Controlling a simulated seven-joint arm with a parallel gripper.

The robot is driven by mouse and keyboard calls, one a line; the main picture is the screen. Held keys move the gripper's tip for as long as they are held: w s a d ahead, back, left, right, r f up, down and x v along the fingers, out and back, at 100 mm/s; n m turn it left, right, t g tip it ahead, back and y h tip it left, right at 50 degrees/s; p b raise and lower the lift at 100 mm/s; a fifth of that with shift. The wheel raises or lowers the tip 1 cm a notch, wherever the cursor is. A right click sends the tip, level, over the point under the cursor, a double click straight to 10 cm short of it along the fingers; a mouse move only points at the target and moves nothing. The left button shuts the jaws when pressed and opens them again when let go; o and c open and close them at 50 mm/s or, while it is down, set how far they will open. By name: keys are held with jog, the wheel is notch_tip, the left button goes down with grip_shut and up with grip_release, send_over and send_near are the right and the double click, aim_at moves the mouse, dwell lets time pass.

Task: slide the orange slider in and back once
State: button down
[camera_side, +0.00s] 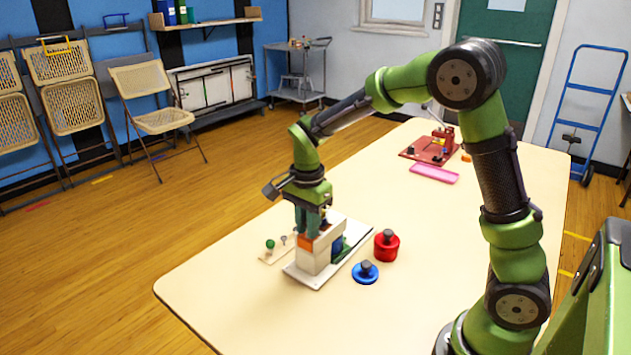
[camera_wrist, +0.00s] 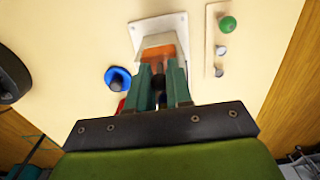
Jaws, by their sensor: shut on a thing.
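The orange slider (camera_side: 306,241) sits at the white block fixture (camera_side: 316,257), which stands on a white base plate. My gripper (camera_side: 312,226) points down over the fixture, with its green fingers shut at the slider. In the wrist view, the gripper (camera_wrist: 160,88) has its two fingers close together around a dark knob, and the orange slider (camera_wrist: 165,52) shows just beyond them. The white fixture (camera_wrist: 162,38) lies behind it. My fingers hide part of the slider, so how far in it sits is unclear.
A blue disc with a dark knob (camera_side: 365,272) and a red knobbed cylinder (camera_side: 386,246) stand right of the fixture. A strip with a green ball (camera_side: 270,245) lies left. A pink bar (camera_side: 434,174) and red board (camera_side: 420,151) are farther back. The table's front is clear.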

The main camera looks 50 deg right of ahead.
jog(key=shift+d, duration=0.25)
jog(key=shift+a, duration=2.05)
jog(key=c, duration=1.1)
grip_release()
jog(key=shift+r, duration=0.1)
notch_tip(320, 180, up, 7)
jog(key=shift+r, duration=0.2)
